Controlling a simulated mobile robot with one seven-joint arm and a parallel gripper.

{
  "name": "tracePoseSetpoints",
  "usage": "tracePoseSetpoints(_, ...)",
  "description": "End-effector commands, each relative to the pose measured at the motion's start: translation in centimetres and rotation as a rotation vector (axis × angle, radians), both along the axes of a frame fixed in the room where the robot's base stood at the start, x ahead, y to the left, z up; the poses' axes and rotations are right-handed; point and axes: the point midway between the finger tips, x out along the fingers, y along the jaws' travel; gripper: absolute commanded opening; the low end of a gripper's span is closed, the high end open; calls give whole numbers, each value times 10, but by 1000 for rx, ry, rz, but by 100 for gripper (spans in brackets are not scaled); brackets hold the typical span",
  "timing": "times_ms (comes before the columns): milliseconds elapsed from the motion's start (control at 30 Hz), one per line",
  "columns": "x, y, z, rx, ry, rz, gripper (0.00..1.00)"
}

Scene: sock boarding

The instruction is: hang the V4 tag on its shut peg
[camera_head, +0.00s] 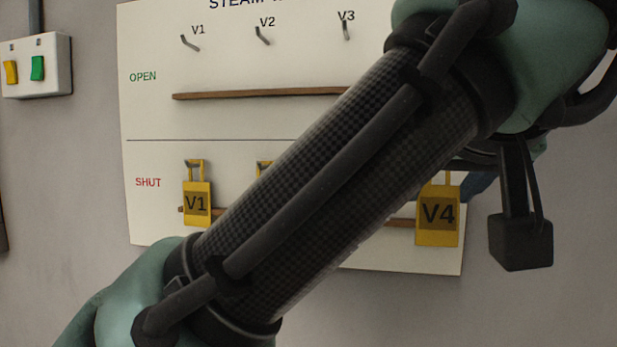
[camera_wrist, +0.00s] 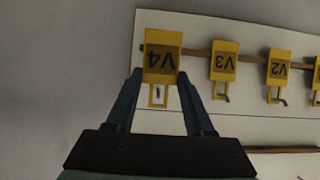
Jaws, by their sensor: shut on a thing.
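The yellow V4 tag (camera_head: 438,222) is at the right end of the SHUT row in the head view, its top partly hidden by my arm. In the wrist view the V4 tag (camera_wrist: 162,46) appears upside down. My gripper (camera_wrist: 161,73) is shut on it, with one blue finger at each side edge. A small dark peg (camera_wrist: 157,91) shows within the tag's loop. I cannot tell whether the loop is around the peg or just in front of it. The V4 tag looks larger than its neighbours in the wrist view.
The V1 tag (camera_head: 197,203), V2 tag (camera_wrist: 279,68) and V3 tag (camera_wrist: 224,62) hang on the SHUT row of the white board (camera_head: 150,110). Bare OPEN pegs are above a wooden rail (camera_head: 250,94). A switch box (camera_head: 36,68) is at left.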

Motion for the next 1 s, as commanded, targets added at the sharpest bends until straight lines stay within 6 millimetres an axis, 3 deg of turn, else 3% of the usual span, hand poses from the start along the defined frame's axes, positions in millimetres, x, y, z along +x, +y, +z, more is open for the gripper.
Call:
tracePoseSetpoints(500, 27, -8, -7, -2, -1, 0, 2)
tracePoseSetpoints(1000, 32, -9, -11, -1, -1, 1, 2)
